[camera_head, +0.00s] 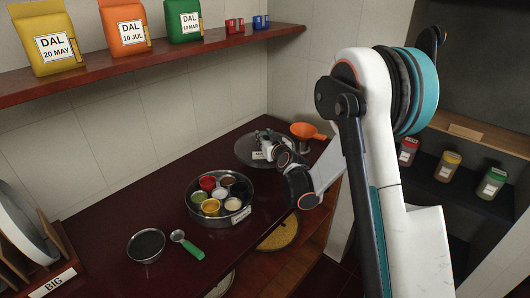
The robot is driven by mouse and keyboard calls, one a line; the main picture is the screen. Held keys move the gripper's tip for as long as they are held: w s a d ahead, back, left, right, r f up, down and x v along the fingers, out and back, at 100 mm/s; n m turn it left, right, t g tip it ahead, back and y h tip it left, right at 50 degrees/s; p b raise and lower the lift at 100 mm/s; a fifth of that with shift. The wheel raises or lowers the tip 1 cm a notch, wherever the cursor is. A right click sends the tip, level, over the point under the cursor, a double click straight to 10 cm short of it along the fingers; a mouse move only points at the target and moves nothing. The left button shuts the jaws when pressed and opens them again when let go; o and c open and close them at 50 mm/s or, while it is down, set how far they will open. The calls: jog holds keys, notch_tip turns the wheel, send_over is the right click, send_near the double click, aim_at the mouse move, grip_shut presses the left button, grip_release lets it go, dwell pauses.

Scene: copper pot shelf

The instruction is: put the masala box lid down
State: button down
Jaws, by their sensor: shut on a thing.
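The fingertips and the grip itself are partly hidden and small. The lid looks about level; I cannot tell if it touches the counter. The open masala box (207,217) stands in front of it, a round steel tin with several small cups of coloured spices and a label on its side.
A dark bowl (146,246) and a green-handled spoon (188,244) lie at front left. A plate rack (40,270) is at far left. A shelf (180,54) with dal packets hangs above. Counter left of the lid is clear.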

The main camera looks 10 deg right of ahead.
jog(key=shift+f+b, duration=0.8)
jog(key=shift+f, duration=1.35)
jog(key=shift+f+b, duration=0.4)
jog(key=shift+f, duration=0.2)
jog(key=shift+s, duration=0.1)
jog(key=c, duration=1.3)
grip_release()
jog(key=shift+f, duration=0.1)
